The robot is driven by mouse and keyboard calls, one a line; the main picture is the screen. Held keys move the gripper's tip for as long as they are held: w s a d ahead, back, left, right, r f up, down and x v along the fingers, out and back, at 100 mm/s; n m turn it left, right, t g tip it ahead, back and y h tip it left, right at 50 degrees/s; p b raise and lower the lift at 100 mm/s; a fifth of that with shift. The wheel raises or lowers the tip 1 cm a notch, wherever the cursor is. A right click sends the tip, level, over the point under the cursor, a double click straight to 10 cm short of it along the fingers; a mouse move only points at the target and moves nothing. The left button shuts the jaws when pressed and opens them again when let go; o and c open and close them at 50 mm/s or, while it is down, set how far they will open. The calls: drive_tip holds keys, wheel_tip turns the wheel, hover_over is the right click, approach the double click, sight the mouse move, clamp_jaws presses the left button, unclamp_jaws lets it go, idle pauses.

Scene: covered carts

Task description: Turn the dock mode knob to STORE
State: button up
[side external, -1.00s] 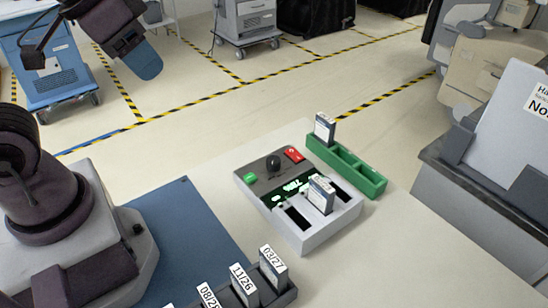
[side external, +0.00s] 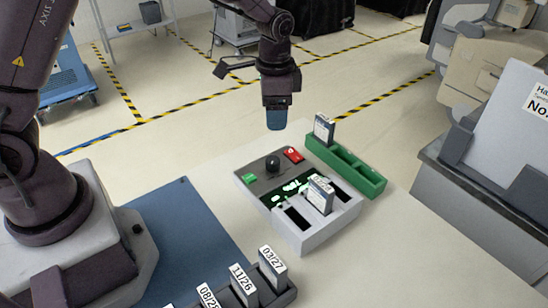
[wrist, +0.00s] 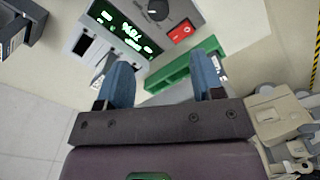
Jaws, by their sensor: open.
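The dock (side external: 326,232) is a light grey box on the table with a dark top panel. Its black round mode knob (side external: 273,163) stands on that panel, between a green button (side external: 249,178) and a red switch (side external: 293,155). The knob also shows at the top of the wrist view (wrist: 158,9); its markings are too small to read. A lit green display (wrist: 122,31) is beside it. One battery-like cartridge (side external: 320,195) stands in a dock slot. My gripper (side external: 276,122), with blue fingers, hangs above and behind the dock, apart from the knob. In the wrist view its fingers (wrist: 162,82) are spread and empty.
A green tray (side external: 372,183) with one cartridge (side external: 324,129) stands behind and right of the dock. A dark rack (side external: 286,297) with several dated cartridges is at the front. A grey cabinet (side external: 480,190) stands at right. Space above the dock is clear.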

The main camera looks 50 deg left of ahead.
sight(273, 159)
wheel_tip(273, 159, down, 13)
drive_tip(key=shift+s+f, duration=0.1)
drive_tip(key=shift+s, duration=0.05)
idle(0.4)
drive_tip(key=c, duration=0.9)
drive_tip(key=n, duration=0.4)
drive_tip(key=shift+a+n, duration=0.15)
drive_tip(key=shift+n, duration=2.05)
